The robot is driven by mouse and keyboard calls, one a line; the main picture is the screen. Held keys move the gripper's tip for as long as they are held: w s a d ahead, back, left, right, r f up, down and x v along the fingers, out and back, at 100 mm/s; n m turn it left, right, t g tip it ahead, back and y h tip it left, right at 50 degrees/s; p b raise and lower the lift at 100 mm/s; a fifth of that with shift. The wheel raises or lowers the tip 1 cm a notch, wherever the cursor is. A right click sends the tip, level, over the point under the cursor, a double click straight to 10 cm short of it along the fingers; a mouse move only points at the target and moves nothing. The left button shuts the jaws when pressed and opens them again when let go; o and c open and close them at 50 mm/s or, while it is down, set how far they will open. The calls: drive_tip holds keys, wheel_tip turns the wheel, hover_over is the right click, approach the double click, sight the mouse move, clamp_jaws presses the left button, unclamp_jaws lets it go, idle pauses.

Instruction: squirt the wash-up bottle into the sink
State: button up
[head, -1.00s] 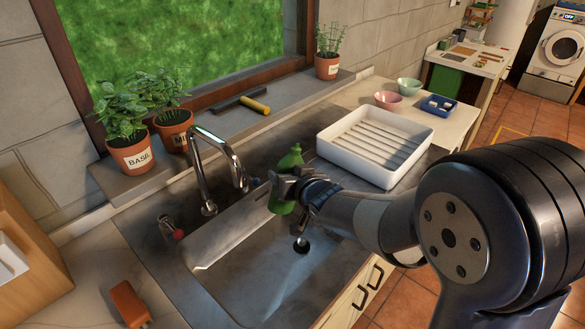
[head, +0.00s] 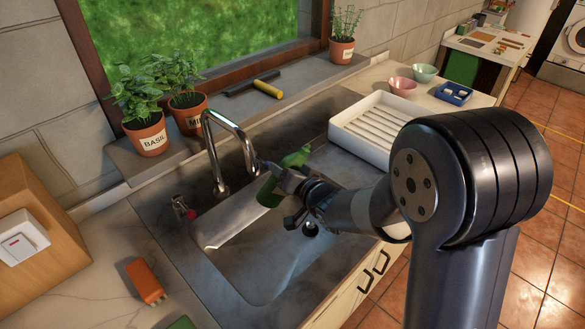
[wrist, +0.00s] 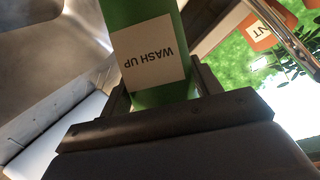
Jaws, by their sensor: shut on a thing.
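The green wash-up bottle (head: 268,190) is held in my gripper (head: 290,190) above the sink (head: 262,265), near the tap (head: 222,150). It is tilted, with its top end toward the upper right in the head view. In the wrist view the green bottle (wrist: 150,92) stands between the two fingers, with its white label reading WASH UP. My gripper (wrist: 160,88) is shut on it. The bottle's nozzle is not clear in the wrist view. The sink's drain shows just below my gripper.
A white drying rack (head: 370,130) stands right of the sink. Potted plants, including basil (head: 147,138), line the sill. An orange block-like thing (head: 146,282) lies on the left counter, near a wooden box with a switch (head: 22,240). The basin is empty.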

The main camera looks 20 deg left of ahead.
sight(283, 195)
drive_tip(key=shift+s+a+f+m+y, duration=0.5)
drive_tip(key=shift+a+m+y, duration=0.15)
drive_tip(key=shift+m, duration=0.35)
drive_tip(key=shift+s+a+f+m+y, duration=0.2)
drive_tip(key=shift+a+f+m+y, duration=0.3)
drive_tip(key=shift+f+m, duration=0.4)
drive_tip(key=shift+s+a+f+m+y+b, duration=0.2)
drive_tip(key=shift+f+m+y+b, duration=0.2)
drive_tip(key=shift+f+m+b, duration=0.35)
drive_tip(key=shift+s+a+f+m+y+b, duration=0.1)
drive_tip(key=shift+a+f+m+y+b, duration=0.2)
drive_tip(key=shift+f+m+b, duration=0.4)
drive_tip(key=shift+f+m+y+b, duration=0.35)
drive_tip(key=shift+f+m+b, duration=0.7)
drive_tip(key=shift+b, duration=0.6)
drive_tip(key=shift+d+r+m+t, duration=0.1)
drive_tip(key=shift+r+m+t, duration=0.2)
drive_tip(key=shift+r+m, duration=0.3)
drive_tip(key=shift+d+r+m+y+b, duration=0.15)
drive_tip(key=shift+r+m+y+b, duration=0.25)
drive_tip(key=shift+r+m+b, duration=0.2)
drive_tip(key=shift+w+d+r+m+t, duration=0.15)
drive_tip(key=shift+r+m+t, duration=0.2)
drive_tip(key=shift+m+t, duration=0.2)
